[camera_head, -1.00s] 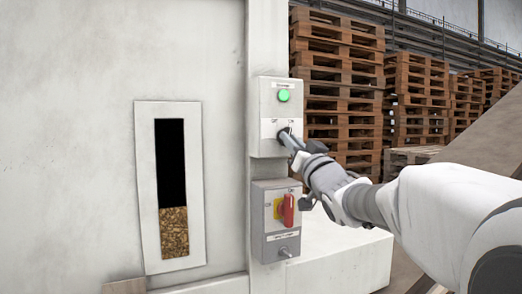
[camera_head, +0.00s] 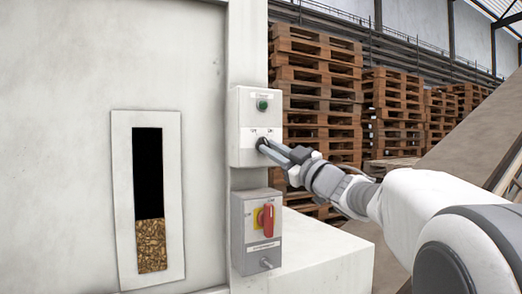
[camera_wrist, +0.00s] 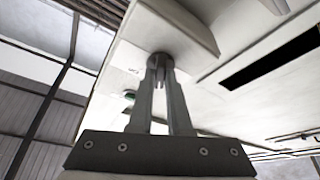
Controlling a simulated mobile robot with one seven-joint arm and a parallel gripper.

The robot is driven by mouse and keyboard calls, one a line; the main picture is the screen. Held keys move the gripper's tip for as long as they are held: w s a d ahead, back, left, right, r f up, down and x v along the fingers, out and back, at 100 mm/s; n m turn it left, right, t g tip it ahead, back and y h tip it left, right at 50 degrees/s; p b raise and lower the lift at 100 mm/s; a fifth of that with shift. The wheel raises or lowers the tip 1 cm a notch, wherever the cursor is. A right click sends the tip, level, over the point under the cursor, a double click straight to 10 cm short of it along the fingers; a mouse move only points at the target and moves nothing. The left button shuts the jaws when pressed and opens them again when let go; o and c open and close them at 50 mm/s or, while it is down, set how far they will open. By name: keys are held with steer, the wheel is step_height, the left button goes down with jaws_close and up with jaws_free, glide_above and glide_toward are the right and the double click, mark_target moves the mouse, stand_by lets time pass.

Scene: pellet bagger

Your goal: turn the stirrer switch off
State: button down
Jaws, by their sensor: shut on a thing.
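The stirrer switch box (camera_head: 247,115) is a white-grey box on the machine's post, with a dark, unlit green lamp (camera_head: 262,104) at its top. A label with OFF and ON marks lies below the lamp. My gripper (camera_head: 266,146) reaches in from the right and its fingertips are at the switch knob. In the wrist view my gripper (camera_wrist: 159,72) is shut on the dark round switch knob (camera_wrist: 160,60). The fingers hide most of the knob, so its exact pointing direction is hard to read.
Below is a grey box (camera_head: 240,235) with a red handle (camera_head: 268,220) on a yellow plate and a small knob (camera_head: 266,263). A sight window (camera_head: 174,200) with brown pellets is at left. Pallet stacks (camera_head: 318,80) stand behind at right.

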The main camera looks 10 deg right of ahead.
steer(key=shift+n, duration=0.3)
steer(key=c, duration=0.9)
jaws_free()
steer(key=shift+o, duration=0.2)
steer(key=shift+s, duration=0.1)
steer(key=b+v, duration=0.1)
steer(key=v, duration=1.6)
steer(key=shift+d+b, duration=0.25)
steer(key=shift+b, duration=0.1)
